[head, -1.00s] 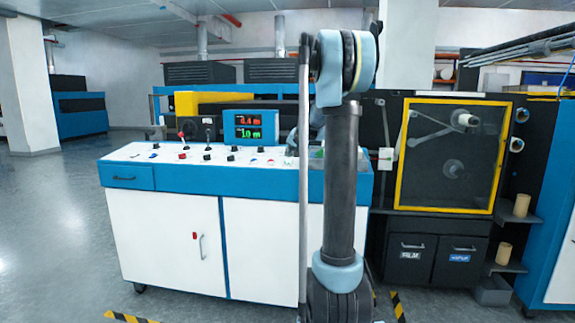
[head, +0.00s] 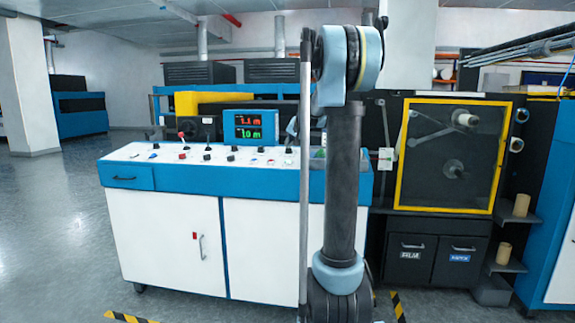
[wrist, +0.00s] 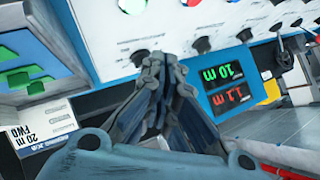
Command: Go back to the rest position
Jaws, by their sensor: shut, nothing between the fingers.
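My gripper (wrist: 163,66) shows in the wrist view with its fingers together and nothing between them. It hangs over the white control panel (wrist: 110,45), which appears upside down there. In the head view, my upright arm hides most of the gripper. The panel, on a blue and white console (head: 165,235), carries several knobs and switches. Its display (head: 250,127) has red and green figures. In the wrist view the display (wrist: 222,85) reads about 1.1 m in red and 10 m in green, to the right of my fingers.
A recess with green pieces (wrist: 35,75) lies left of my fingers in the wrist view. A black cabinet with a yellow-framed window (head: 400,150) stands right of my arm. A red-handled lever (head: 181,136) rises from the panel. Open floor (head: 50,230) lies at left.

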